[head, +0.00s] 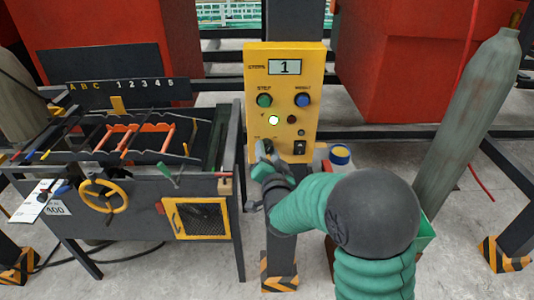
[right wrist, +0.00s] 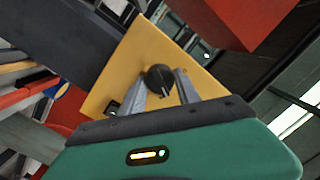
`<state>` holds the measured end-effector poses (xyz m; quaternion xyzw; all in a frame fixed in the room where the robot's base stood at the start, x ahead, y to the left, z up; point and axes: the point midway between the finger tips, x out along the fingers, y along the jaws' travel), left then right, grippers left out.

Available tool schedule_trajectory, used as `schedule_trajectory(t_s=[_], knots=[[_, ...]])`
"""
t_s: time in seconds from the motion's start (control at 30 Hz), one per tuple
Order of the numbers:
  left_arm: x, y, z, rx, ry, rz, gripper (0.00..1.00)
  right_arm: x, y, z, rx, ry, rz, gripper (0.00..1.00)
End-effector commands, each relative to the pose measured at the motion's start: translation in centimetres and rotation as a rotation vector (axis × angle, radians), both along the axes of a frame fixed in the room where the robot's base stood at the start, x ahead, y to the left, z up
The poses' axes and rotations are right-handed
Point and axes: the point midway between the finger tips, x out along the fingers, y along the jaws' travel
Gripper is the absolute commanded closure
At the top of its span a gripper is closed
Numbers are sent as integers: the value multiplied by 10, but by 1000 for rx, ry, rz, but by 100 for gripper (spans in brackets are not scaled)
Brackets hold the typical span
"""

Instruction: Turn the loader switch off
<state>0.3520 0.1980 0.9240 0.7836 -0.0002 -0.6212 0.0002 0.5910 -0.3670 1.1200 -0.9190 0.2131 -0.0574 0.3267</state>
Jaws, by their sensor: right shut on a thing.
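My right gripper (head: 264,151) is at the panel's lower left in the head view, partly covering that switch. In the right wrist view its two fingers are on either side of the knob, shut on it. My left gripper is not in view.
A dark rocker switch (head: 300,147) is close to the right of my gripper. A rack with orange bars (head: 125,137) and a yellow handwheel (head: 104,196) stands at left. A grey cylinder (head: 470,130) leans at right. Red bodies (head: 395,80) stand behind.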

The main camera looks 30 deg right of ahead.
Motion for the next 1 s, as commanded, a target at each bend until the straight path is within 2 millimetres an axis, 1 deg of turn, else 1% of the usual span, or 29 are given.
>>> schedule_trajectory(t_s=[0.23,0.47,0.67,1.0], knots=[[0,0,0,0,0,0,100,0,0,1,-196,121,-1,100],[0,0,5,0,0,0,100,1,1,3,-383,235,1,100],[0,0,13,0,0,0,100,1,2,4,-545,334,1,100],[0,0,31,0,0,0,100,2,3,6,-815,498,2,100]])
